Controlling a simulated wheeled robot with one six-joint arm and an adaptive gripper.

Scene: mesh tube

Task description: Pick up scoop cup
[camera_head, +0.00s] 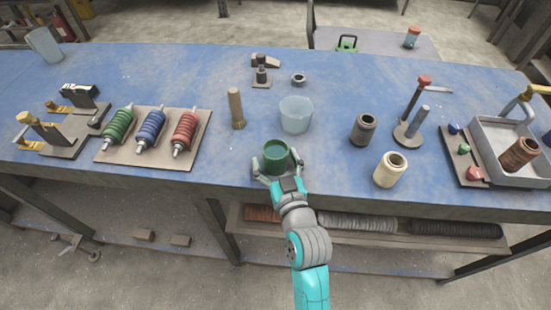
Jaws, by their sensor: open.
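A green cup (276,157) stands upright near the front edge of the blue workbench (225,75). It is the likeliest scoop cup, though a pale translucent cup (296,115) also stands just behind it. My gripper (277,168) is open at the green cup, with one finger on its left and one on its right. I cannot tell whether the fingers touch it. The lower front of the green cup is partly hidden by my gripper.
A wooden peg (236,108) stands behind left. A dark spool (363,128) and a cream spool (390,169) stand to the right. A board (125,155) with red, blue and green coils lies left. A grey tray (483,127) is far right.

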